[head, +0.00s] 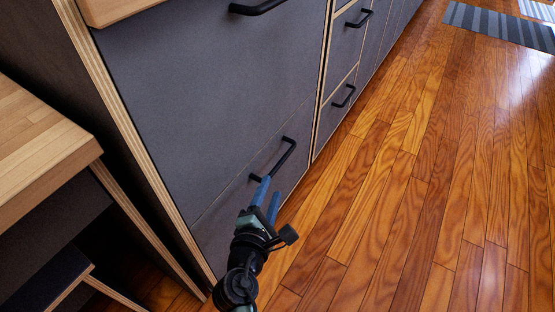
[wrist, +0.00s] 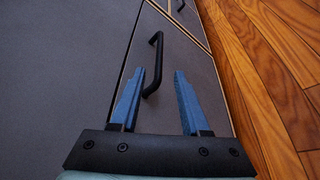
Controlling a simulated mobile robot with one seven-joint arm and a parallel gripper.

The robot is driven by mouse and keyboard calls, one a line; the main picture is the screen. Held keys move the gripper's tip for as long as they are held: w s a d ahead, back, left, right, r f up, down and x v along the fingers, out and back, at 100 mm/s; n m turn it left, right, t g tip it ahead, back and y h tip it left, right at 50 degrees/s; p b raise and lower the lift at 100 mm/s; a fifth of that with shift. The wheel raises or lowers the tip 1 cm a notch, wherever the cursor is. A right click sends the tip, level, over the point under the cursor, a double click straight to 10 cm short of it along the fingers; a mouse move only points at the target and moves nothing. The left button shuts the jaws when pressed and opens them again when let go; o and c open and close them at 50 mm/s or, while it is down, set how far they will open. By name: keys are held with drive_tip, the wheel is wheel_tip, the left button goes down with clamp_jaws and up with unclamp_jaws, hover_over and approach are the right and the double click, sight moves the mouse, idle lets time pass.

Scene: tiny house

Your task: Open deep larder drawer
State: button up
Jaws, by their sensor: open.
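The lowest grey drawer front (head: 245,207) of the near cabinet has a black bar handle (head: 288,155) and looks closed. My gripper (head: 268,192), with blue fingers, is at the near end of this handle. In the wrist view the handle (wrist: 158,62) runs up from between the open fingers (wrist: 158,88), with its near end close to the left fingertip. The fingers are apart. Whether either finger touches the handle, I cannot tell.
A large grey front (head: 210,100) with its own black handle (head: 258,8) is above. More drawers with handles (head: 344,96) continue beyond. A wooden bench or step (head: 45,150) stands at left. The wooden floor (head: 400,200) at right is clear, with a striped rug (head: 495,25) far off.

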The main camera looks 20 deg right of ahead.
sight(279, 167)
drive_tip(key=shift+b+x, duration=2.55)
drive_tip(key=shift+x, duration=3.05)
clamp_jaws()
